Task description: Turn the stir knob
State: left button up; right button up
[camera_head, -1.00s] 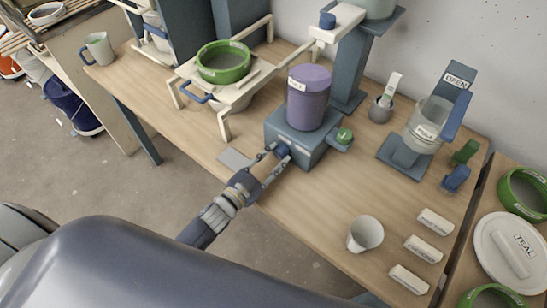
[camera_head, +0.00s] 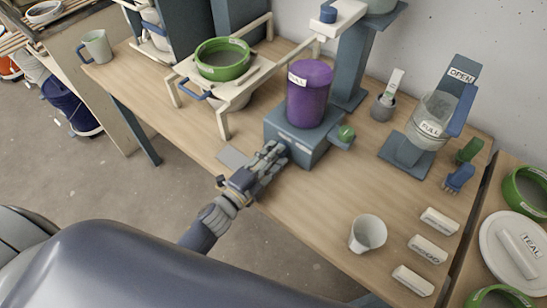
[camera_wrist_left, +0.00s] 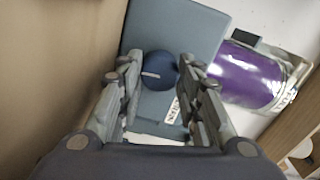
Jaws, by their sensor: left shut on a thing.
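The stir knob (camera_wrist_left: 158,72) is a round dark blue knob with a white line, on the front of a blue-grey stirrer base (camera_head: 305,147). My left gripper (camera_head: 277,152) reaches it from the front. In the wrist view the fingers of this gripper (camera_wrist_left: 159,66) stand on either side of the knob, shut on it. In the head view the fingers hide the knob. A purple jar (camera_head: 309,98) with a white label stands on the base. It also shows in the wrist view (camera_wrist_left: 245,77). My right gripper is not in view.
A green button (camera_head: 346,132) sits at the base's right side. A white stand (camera_head: 240,92) with a green bowl (camera_head: 223,60) is to the left. A white cup (camera_head: 367,234) and several labelled blocks lie front right. The bench between is clear.

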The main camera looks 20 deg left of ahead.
pick_arm(q)
jog(key=shift+f+m+b, duration=0.1)
jog(key=shift+m+b, duration=0.2)
jog(key=shift+m, duration=0.7)
jog(key=o, duration=1.1)
jog(key=shift+s, duration=0.1)
jog(key=v, duration=1.2)
